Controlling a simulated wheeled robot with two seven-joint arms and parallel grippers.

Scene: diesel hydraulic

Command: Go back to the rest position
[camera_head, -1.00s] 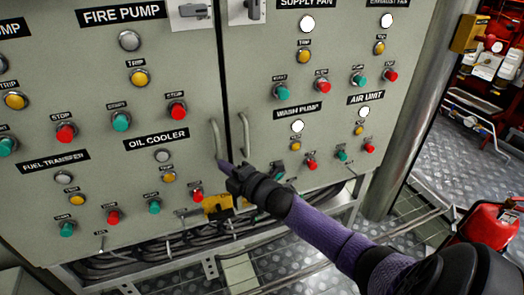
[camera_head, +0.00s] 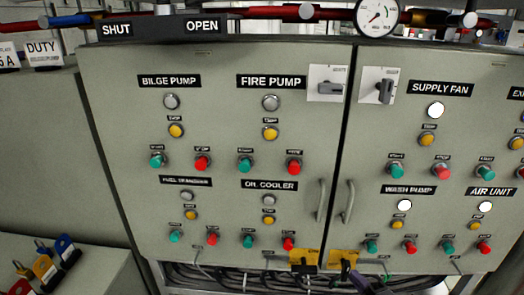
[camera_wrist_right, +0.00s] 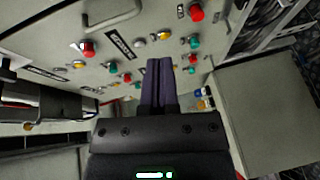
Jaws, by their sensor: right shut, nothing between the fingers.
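My right gripper (camera_head: 350,278) shows only as a small purple and black part at the bottom of the head view, low in front of the cabinet. In the right wrist view its two purple fingers (camera_wrist_right: 158,85) are together and hold nothing. The grey control cabinet (camera_head: 222,115) fills most of the head view; part of its button face also shows in the right wrist view (camera_wrist_right: 150,25). The white lamps of SUPPLY FAN (camera_head: 436,110), WASH PUMP (camera_head: 404,205) and AIR UNIT (camera_head: 485,206) look lit. My left gripper is in neither view.
The cabinet's door handles (camera_head: 347,202) stick out near the middle. Cables (camera_head: 225,278) run under the cabinet. A grey box with coloured padlocks (camera_head: 42,268) stands at lower left. Red pipes (camera_head: 258,12) and a gauge (camera_head: 377,15) are above.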

